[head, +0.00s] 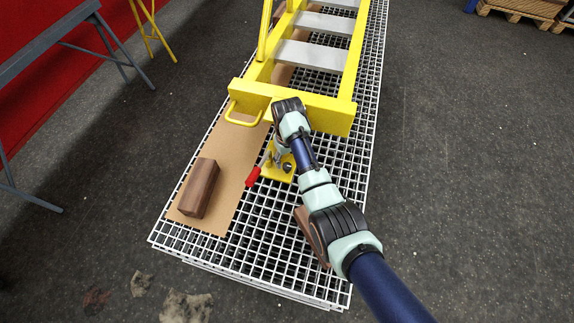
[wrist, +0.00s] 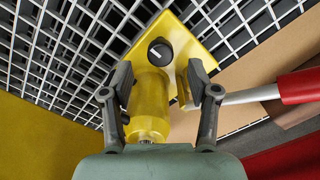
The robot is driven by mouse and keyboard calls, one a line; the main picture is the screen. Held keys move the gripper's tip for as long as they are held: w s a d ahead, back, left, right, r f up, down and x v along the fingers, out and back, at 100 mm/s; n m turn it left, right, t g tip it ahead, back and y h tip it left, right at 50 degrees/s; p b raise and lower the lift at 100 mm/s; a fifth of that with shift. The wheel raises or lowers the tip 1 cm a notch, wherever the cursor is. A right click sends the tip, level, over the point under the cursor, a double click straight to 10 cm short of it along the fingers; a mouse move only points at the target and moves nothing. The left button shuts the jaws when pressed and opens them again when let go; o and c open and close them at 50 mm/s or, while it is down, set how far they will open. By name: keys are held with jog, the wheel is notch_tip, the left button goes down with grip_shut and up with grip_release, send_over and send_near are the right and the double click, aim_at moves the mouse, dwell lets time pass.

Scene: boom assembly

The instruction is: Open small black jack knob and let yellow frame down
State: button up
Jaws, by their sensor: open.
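The yellow frame (head: 345,113), a ladder-like boom with grey steps, has its near end above the white grating. The small yellow jack (head: 268,174) stands on its square base plate by that end; whether it touches the frame is hidden. In the wrist view the jack's yellow cylinder (wrist: 150,105) lies between my fingers. The small black jack knob (wrist: 159,51), with a white mark, sits on the base beyond my fingertips. My gripper (wrist: 160,85) is open around the cylinder, apart from the knob. The red-ended jack handle (wrist: 298,86) extends to the right.
A brown wooden block (head: 199,187) lies on the cardboard sheet (head: 240,160) at left. Another brown block (head: 306,236) is partly hidden by my arm. The white grating (head: 262,240) is free in front. A grey trestle (head: 45,50) stands at upper left.

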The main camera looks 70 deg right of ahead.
aim_at(287, 166)
notch_tip(287, 166, down, 4)
jog(key=shift+w+f+b, duration=0.1)
jog(key=shift+f+b, duration=0.15)
jog(key=shift+b, duration=0.6)
jog(key=shift+r, duration=0.1)
grip_shut()
